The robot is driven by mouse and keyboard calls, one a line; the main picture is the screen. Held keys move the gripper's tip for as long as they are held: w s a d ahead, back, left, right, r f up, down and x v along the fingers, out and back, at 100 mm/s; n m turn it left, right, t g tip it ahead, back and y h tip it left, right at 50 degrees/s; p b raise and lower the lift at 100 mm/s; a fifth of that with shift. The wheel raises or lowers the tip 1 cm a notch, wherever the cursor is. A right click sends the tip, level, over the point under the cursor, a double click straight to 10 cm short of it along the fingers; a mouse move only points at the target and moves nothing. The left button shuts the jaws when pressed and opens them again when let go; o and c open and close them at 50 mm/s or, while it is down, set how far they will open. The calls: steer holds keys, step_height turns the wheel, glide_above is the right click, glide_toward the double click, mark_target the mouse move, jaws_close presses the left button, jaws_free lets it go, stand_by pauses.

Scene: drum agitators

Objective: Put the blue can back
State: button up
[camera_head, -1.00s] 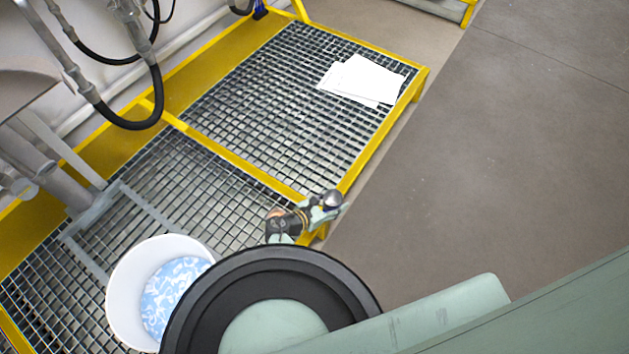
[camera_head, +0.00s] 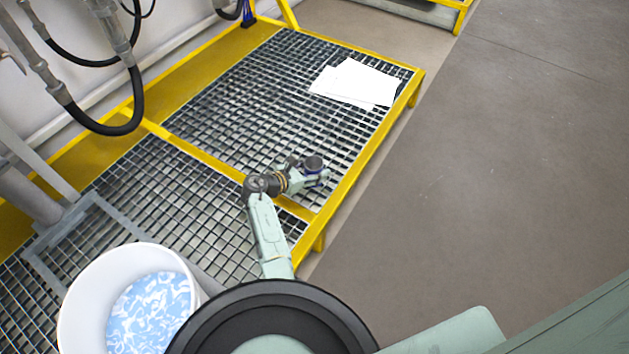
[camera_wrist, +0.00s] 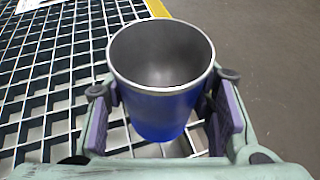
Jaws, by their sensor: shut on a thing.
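The blue can (camera_wrist: 163,115) is an open-topped blue cup shape with a silver rim and an empty grey inside. In the wrist view it stands between the purple-padded fingers of my gripper (camera_wrist: 165,112), which is shut on its sides. In the head view my gripper (camera_head: 314,177) is over the yellow-edged grating near its right edge. The can's dark top (camera_head: 313,162) shows there as a small round, with blue just below. The gap between can and grating cannot be judged.
White papers (camera_head: 357,82) lie on the far part of the grating (camera_head: 250,115). A white drum (camera_head: 75,310) with blue-and-white contents stands at the lower left. Black hoses (camera_head: 125,125) hang at the upper left. Open floor lies to the right.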

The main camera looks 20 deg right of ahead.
steer(key=shift+f+b, duration=1.8)
steer(key=shift+b, duration=0.2)
steer(key=shift+r, duration=0.1)
steer(key=o, duration=1.3)
steer(key=shift+o, duration=0.2)
steer(key=shift+s+a+r+p, duration=0.1)
steer(key=shift+a+r+p, duration=0.25)
steer(key=shift+p, duration=0.25)
steer(key=p+v, duration=0.7)
steer(key=v, duration=0.3)
steer(key=shift+a, duration=0.2)
steer(key=shift+s+a, duration=0.2)
steer(key=shift+a, duration=0.15)
